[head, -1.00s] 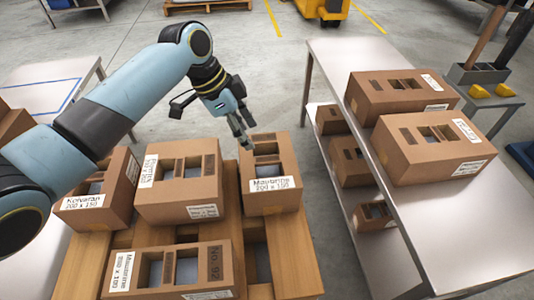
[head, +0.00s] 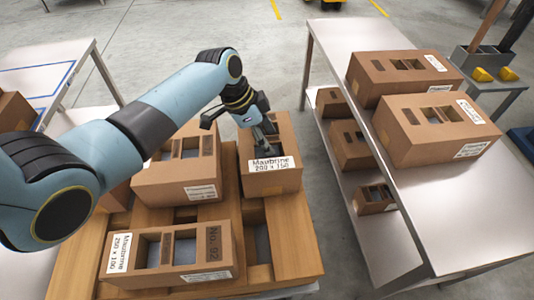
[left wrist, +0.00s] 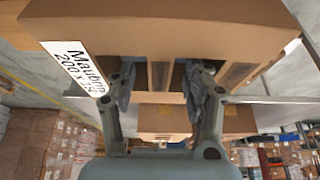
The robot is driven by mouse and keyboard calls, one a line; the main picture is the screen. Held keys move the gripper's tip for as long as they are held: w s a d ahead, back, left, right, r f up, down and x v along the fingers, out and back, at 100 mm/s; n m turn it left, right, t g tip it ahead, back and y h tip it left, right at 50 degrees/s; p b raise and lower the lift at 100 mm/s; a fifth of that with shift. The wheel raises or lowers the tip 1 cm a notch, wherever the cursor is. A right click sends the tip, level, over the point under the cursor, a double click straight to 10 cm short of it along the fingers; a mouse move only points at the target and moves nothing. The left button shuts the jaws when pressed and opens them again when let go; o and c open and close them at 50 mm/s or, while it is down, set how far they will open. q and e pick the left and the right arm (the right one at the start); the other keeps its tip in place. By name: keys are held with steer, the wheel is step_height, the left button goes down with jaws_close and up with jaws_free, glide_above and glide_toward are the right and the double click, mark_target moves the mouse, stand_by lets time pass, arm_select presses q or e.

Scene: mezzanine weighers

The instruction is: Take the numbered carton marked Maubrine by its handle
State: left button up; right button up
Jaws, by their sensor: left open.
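A brown carton (head: 285,182) with a label reading Maubrine 200 x 150 stands at the back right of the wooden pallet. My left gripper (head: 263,150) is open at its top. In the left wrist view, the fingers (left wrist: 158,80) reach into the two openings, one on each side of the carton's handle strip (left wrist: 160,74). Whether they touch it, I cannot tell. Any number on this carton's top is hidden or unreadable. A front carton (head: 170,279) bears No. 92 and a sideways label that seems to read Maubrine too. My right gripper is not in view.
Another carton (head: 172,192) stands close to the left, partly under my left arm. A metal table (head: 455,225) at the right carries two cartons, with more on its lower shelf. Wooden pallet slats (head: 290,240) show bare at the front right.

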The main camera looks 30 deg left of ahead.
arm_select(q)
jaws_close()
stand_by(0.5)
